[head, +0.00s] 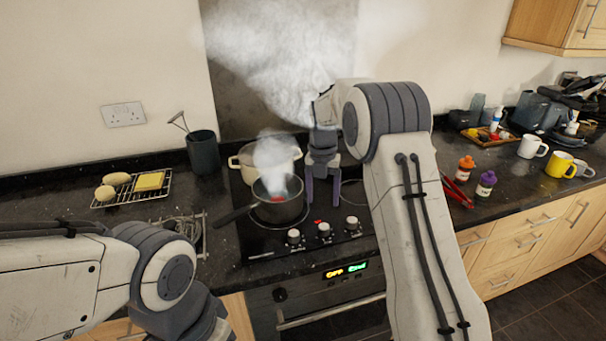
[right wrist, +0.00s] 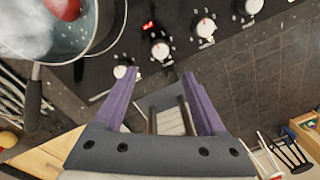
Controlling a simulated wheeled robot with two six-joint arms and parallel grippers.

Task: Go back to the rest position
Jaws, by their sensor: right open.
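My right gripper (head: 322,200) hangs fingers-down over the stove's control edge, just right of the dark saucepan. Its purple fingers are apart with nothing between them, and the right wrist view shows the same open jaws (right wrist: 158,78). My left arm (head: 165,275) comes in at the lower left, bent downward; its gripper is out of the picture. The dark saucepan (head: 278,207) sits on the front of the hob with something red inside, and steam rises from it. Its rim shows at upper left in the right wrist view (right wrist: 92,50).
A cream pot (head: 245,160) stands behind the saucepan. Knobs (head: 324,230) line the hob's front. Left are a rack with food (head: 130,190) and a utensil holder (head: 203,153). Right are red tongs (head: 457,193), two bottles (head: 465,168) and mugs (head: 532,147).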

